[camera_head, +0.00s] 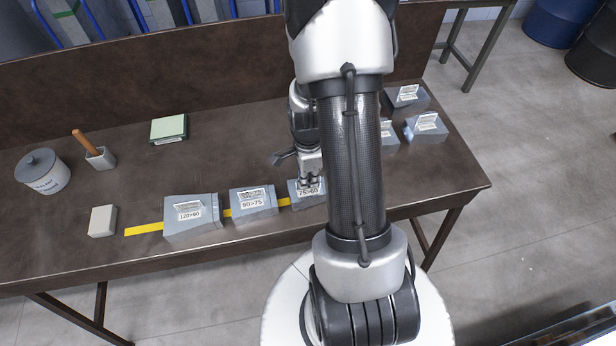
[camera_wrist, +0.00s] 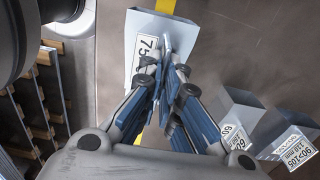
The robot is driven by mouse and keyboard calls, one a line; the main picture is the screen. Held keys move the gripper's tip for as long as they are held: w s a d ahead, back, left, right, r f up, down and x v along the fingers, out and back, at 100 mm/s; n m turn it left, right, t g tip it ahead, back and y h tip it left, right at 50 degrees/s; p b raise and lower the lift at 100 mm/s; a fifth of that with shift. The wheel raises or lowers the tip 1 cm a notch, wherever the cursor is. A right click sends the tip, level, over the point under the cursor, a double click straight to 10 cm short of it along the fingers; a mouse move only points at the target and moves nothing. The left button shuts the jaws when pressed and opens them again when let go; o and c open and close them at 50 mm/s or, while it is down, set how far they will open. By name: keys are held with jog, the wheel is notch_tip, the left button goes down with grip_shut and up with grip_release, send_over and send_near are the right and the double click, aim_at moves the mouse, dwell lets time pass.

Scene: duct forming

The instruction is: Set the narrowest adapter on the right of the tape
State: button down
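The grey adapter labelled 75>60 (camera_head: 296,196) stands at the right end of a row along the yellow tape (camera_head: 143,230). It also shows in the wrist view (camera_wrist: 150,27), with tape visible beyond it. My gripper (camera_head: 311,183) is over its top, and the fingertips (camera_wrist: 164,47) are closed together on a thin raised part by its label. The adapter labelled 90>75 (camera_head: 252,207) stands to its left, and the one labelled 120>90 (camera_head: 190,224) stands further left. My arm hides the tape's right end.
Several more adapters stand at the back right, including one near the edge (camera_head: 425,130) and a darker one (camera_head: 405,98). A white canister (camera_head: 45,174), a wooden-handled tool in a holder (camera_head: 100,157), a pale block (camera_head: 103,221) and a green pad (camera_head: 169,129) are at left.

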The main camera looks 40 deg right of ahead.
jog(key=c, duration=1.7)
grip_release()
notch_tip(320, 180, up, 12)
